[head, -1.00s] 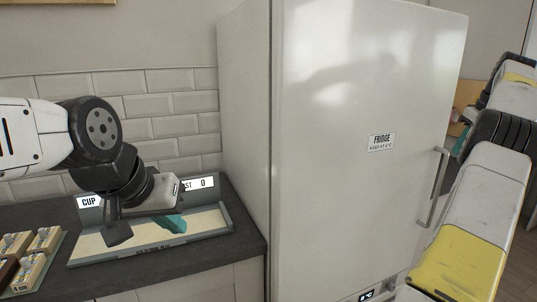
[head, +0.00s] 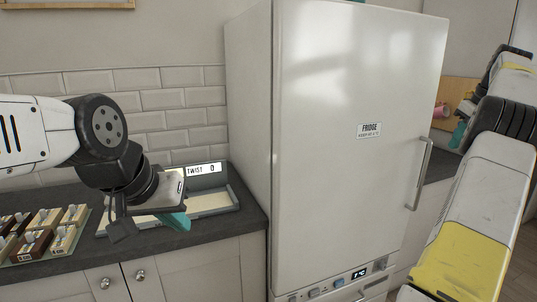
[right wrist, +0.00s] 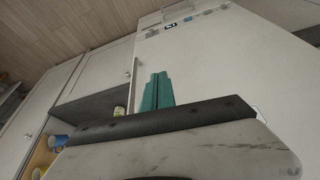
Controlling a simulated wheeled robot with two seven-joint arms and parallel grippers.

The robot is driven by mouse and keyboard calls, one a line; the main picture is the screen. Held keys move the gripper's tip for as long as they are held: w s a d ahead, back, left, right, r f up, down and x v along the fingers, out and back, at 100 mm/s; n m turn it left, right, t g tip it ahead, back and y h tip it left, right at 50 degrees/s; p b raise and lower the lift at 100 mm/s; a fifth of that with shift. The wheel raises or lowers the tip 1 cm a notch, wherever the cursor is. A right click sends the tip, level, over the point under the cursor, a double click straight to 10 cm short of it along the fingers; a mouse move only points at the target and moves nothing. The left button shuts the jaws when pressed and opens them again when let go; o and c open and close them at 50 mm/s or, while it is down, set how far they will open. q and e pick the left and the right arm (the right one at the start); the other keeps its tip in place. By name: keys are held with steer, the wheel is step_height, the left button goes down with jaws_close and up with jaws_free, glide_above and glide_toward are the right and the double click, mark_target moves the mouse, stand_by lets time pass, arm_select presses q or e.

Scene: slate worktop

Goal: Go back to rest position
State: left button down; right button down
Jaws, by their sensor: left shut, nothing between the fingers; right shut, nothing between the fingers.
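My left gripper (head: 177,223) hangs over the slate worktop in front of the grey tray; its teal fingers are together and empty. My right gripper (head: 459,134) is at the far right of the head view, beyond the fridge's right side, mostly hidden behind my right arm. In the right wrist view its teal fingers (right wrist: 156,92) are side by side with nothing between them.
The closed white fridge (head: 345,210) stands between my arms, its handle (head: 420,173) on the right. A grey tray (head: 232,203) with a "TWIST 0" sign and several labelled blocks (head: 42,218) are on the worktop (head: 190,238). Mugs (right wrist: 57,141) show lower left.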

steer(key=s+a+r+t, duration=0.15)
steer(key=a+r, duration=0.25)
steer(key=a, duration=1)
steer(key=s+a+r+g, duration=0.1)
steer(key=s+a+r, duration=0.15)
steer(key=a, duration=1.05)
steer(key=s+a+f, duration=0.4)
steer(key=s+a, duration=0.2)
steer(key=s, duration=0.1)
steer(key=s+a+f+m+t, duration=0.1)
steer(key=s+a+f, duration=0.3)
steer(key=s+a, duration=0.2)
steer(key=s+a+f+m+y, duration=0.1)
steer(key=s+a+f, duration=0.3)
steer(key=s+a, duration=0.3)
steer(key=shift+s+f+t, duration=0.3)
steer(key=shift+s+t, duration=0.05)
steer(key=shift+s, duration=0.8)
steer(key=shift+a, duration=0.1)
